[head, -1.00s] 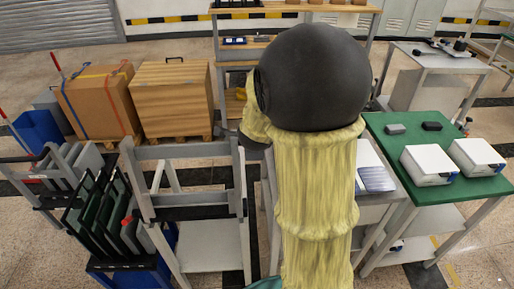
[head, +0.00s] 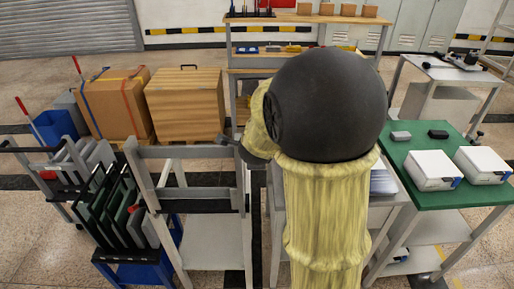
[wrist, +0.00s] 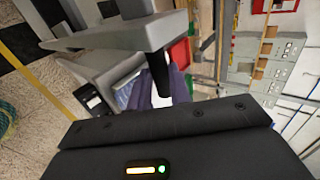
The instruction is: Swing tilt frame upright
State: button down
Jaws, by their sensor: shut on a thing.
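The tilt frame (head: 190,152) is a grey frame with two uprights, a top crossbar and a darker lower bar, left of centre in the head view. Its uprights lean a little. My gripper (head: 229,140) shows only as a small dark part at the top right corner of the frame, beside my yellow-sleeved arm. In the wrist view, the dark gripper body fills the bottom, and a grey bar (wrist: 125,35) crosses just beyond it beside a black finger-like part. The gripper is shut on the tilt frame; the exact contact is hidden.
A rack of green and grey panels (head: 115,215) stands close left of the frame. Two boxes (head: 185,105) stand behind it. A green-topped table (head: 425,185) with white cases is at right. A shelf (head: 310,20) stands at the back. My arm hides the middle.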

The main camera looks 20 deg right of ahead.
jog(key=shift+s+a+f+g, duration=0.15)
jog(key=shift+s+f, duration=0.1)
jog(key=shift+f, duration=0.25)
jog(key=shift+s+a+f+g, duration=0.15)
jog(key=shift+s+f, duration=0.1)
jog(key=shift+f, duration=0.2)
jog(key=c, duration=1.3)
grip_release()
jog(key=shift+r, duration=0.1)
jog(key=p+v, duration=0.6)
jog(key=v, duration=1.1)
jog(key=shift+s+d+r+p, duration=0.2)
jog(key=shift+r+p, duration=0.05)
jog(key=shift+p, duration=0.05)
